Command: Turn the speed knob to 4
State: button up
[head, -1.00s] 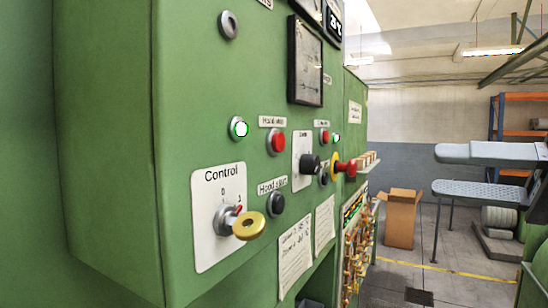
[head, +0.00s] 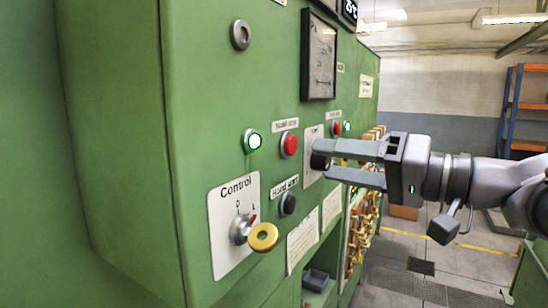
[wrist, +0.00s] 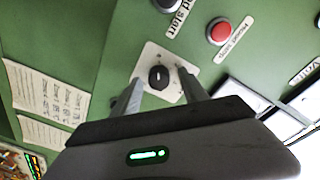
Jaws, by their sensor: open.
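The speed knob (wrist: 158,77) is a black round knob on a white plate (wrist: 168,62) on the green panel. In the head view the knob (head: 319,161) is partly covered by my gripper. My gripper (head: 325,162) comes in from the right with its two fingers apart at the knob. In the wrist view the fingers of my gripper (wrist: 165,98) point at the plate, one on each side of the knob. I cannot tell whether they touch it. The plate's scale is too small and blurred to read.
A Control switch with a yellow key tag (head: 263,237) juts out at lower left. A red button (head: 288,144) and a black button (head: 287,203) sit left of the knob. A framed gauge (head: 319,55) is above. Open floor lies at lower right.

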grip_shut()
